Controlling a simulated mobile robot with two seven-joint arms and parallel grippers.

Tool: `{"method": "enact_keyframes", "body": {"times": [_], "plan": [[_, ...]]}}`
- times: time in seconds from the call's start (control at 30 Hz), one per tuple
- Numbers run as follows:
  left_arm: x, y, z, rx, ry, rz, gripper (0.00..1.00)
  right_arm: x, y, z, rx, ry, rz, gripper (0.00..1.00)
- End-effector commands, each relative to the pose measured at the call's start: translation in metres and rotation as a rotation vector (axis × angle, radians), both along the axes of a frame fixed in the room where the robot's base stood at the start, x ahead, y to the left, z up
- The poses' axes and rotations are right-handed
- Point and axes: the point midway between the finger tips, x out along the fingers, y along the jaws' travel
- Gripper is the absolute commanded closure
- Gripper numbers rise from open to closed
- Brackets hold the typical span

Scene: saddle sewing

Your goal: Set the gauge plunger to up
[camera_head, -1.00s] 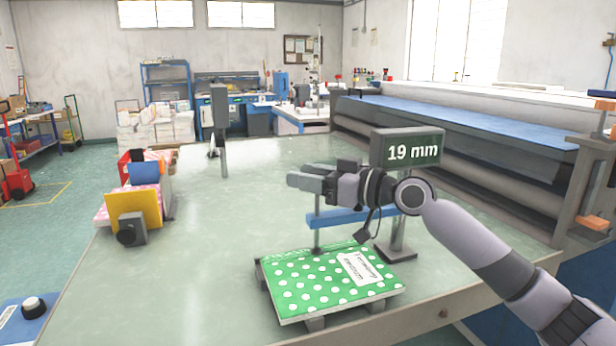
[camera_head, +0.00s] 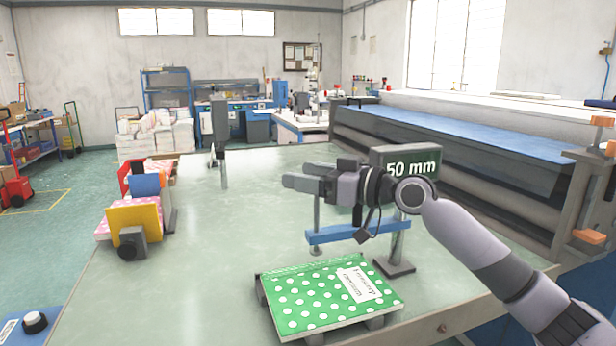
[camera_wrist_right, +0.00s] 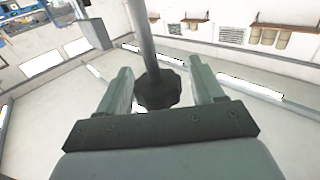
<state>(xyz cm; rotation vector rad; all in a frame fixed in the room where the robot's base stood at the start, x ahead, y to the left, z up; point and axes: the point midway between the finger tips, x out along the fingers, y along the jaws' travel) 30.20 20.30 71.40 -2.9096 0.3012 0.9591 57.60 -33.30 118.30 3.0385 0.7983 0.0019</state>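The gauge has a dark display (camera_head: 408,162) reading 50 mm, a blue arm (camera_head: 345,234) and a thin grey vertical plunger rod (camera_head: 317,212). The plunger foot (camera_head: 316,251) hangs just below the blue arm, clear of the green polka-dot block (camera_head: 305,300). My right gripper (camera_head: 300,183) is above the blue arm, at the top of the rod, and hides that end. In the right wrist view my right gripper (camera_wrist_right: 160,75) has its fingers apart. A dark knob (camera_wrist_right: 158,90) on a grey rod (camera_wrist_right: 142,35) lies between them, with a narrow gap at right. My left gripper is out of view.
The green block, with a white label (camera_head: 360,284), lies on grey supports below the plunger. A grey post (camera_head: 397,245) carries the gauge. Pink, yellow and blue pieces (camera_head: 135,215) stand at the left of the table (camera_head: 215,275). The table's middle is clear.

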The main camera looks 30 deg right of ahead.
Motion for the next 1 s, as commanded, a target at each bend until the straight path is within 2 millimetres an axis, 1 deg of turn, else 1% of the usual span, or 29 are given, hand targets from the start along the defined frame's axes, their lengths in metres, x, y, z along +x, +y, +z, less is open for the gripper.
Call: {"method": "enact_keyframes", "body": {"times": [0.27,0.37,0.63,0.8,1.0], "plan": [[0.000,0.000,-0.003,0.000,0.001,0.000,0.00,-0.003,-0.002,-0.002,0.000,0.001,-0.001,0.33],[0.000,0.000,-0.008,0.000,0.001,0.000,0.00,-0.011,-0.007,-0.004,-0.002,0.002,-0.003,0.33],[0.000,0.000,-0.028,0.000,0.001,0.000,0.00,-0.043,-0.024,-0.005,-0.005,0.002,-0.001,0.33],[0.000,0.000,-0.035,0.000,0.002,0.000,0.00,-0.055,-0.032,-0.003,0.000,0.002,-0.001,0.33],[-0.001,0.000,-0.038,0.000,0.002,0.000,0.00,-0.062,-0.035,-0.001,-0.001,0.002,0.000,0.33]]}}
